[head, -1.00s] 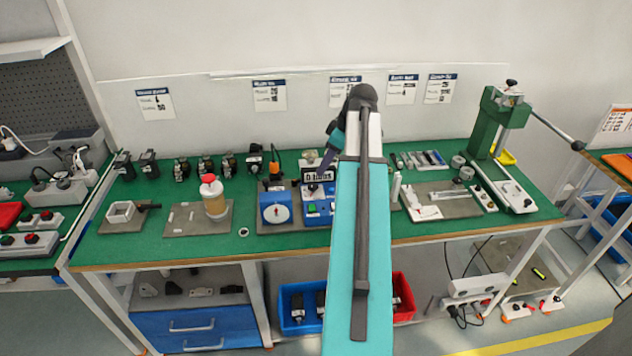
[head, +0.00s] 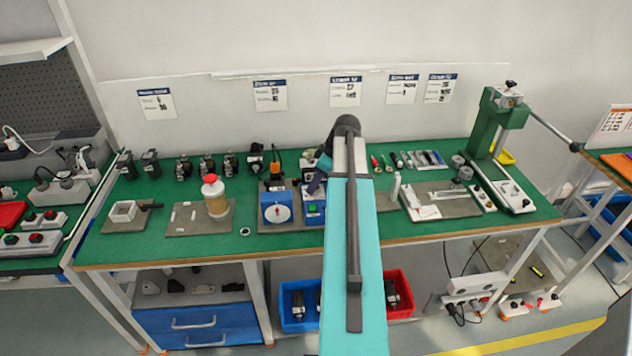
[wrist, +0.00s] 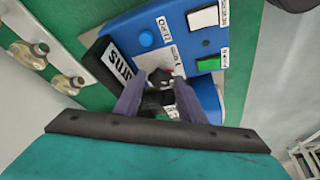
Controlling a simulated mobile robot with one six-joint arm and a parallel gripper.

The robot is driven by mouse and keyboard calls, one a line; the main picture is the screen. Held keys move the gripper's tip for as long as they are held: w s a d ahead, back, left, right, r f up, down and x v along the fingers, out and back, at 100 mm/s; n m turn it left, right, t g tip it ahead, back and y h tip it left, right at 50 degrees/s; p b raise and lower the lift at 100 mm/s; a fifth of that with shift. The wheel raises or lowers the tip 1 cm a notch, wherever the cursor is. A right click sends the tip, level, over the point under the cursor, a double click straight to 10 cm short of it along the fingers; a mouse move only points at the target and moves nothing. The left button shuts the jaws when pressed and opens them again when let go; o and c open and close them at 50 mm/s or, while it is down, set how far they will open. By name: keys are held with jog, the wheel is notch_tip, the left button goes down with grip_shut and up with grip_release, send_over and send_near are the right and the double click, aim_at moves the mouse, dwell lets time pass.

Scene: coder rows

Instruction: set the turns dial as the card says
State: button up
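The blue turns unit (wrist: 137,27) fills the middle of the wrist view, with a black-framed white display (wrist: 121,64), a blue button (wrist: 146,39), a white button (wrist: 202,18) and a green button (wrist: 208,63). A small dark dial knob (wrist: 160,76) shows between my fingertips. My gripper (wrist: 158,84) points down at the unit with its fingers apart on either side of the knob; I cannot tell whether they touch it. In the head view the unit (head: 314,208) is partly hidden by my gripper (head: 314,184). Several cards hang on the wall, including one card (head: 345,92) above the unit; their writing is too small to read.
A blue box with a white round dial (head: 277,208) stands just left of the unit. A jar (head: 214,198) stands farther left. Metal fittings (wrist: 66,84) lie on a pale plate in the wrist view. A green press (head: 493,120) stands at the right.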

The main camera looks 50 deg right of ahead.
jog(key=shift+w+f, duration=0.1)
jog(key=shift+f, duration=0.1)
jog(key=shift+c, duration=0.2)
jog(key=c, duration=0.7)
jog(key=shift+c, duration=0.2)
jog(key=shift+a+m, duration=0.15)
jog(key=shift+m, duration=0.35)
jog(key=shift+a+m+h+b, duration=0.1)
jog(key=shift+m+h+b, duration=0.5)
jog(key=shift+m, duration=0.5)
jog(key=shift+m+h, duration=0.5)
jog(key=shift+m, duration=0.9)
